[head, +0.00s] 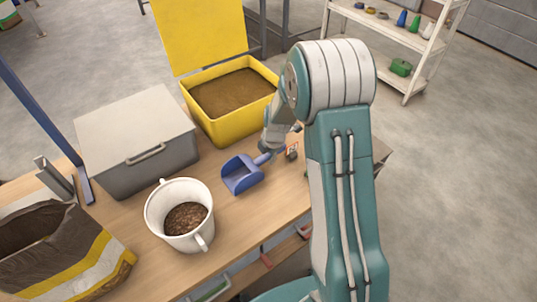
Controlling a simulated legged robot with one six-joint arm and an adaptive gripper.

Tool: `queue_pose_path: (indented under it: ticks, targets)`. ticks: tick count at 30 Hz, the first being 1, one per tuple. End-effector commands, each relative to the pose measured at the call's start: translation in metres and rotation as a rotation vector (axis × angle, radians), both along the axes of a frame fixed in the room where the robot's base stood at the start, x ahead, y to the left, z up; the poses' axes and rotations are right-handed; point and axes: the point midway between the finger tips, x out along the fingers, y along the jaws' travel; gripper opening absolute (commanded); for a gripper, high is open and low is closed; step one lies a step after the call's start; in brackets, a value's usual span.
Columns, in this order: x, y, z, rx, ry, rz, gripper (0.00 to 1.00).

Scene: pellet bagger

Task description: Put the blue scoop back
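The blue scoop (241,175) is at the middle of the wooden table, right of the white bucket and in front of the yellow bin. Its open pan faces the lower left and looks empty. Its handle points to the upper right and meets my gripper (268,150). My gripper comes down from my arm at the right, with its fingers at the handle. The fingers are small and partly hidden, so I cannot tell whether they are closed on the handle. I also cannot tell whether the scoop touches the table.
The white bucket (162,212) holds brown pellets. The yellow bin (226,130), lid open, holds brown material. A grey lidded box (131,115) stands left of it. An open bag (85,262) is at the lower left. A white shelf (433,47) stands behind on the right.

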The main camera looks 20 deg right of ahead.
Motion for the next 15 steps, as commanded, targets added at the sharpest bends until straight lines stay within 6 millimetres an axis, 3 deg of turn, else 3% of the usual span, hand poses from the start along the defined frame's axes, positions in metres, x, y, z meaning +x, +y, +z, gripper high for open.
queue_pose_path:
  ticks: [1,2,15]
  targets:
    - [0.0001,-0.0001,0.0002,0.000,0.000,0.000,0.64]
    - [0.0001,-0.0001,0.0002,0.000,0.000,0.000,0.72]
    - [-0.0001,-0.0003,0.0046,0.000,-0.001,0.000,0.72]
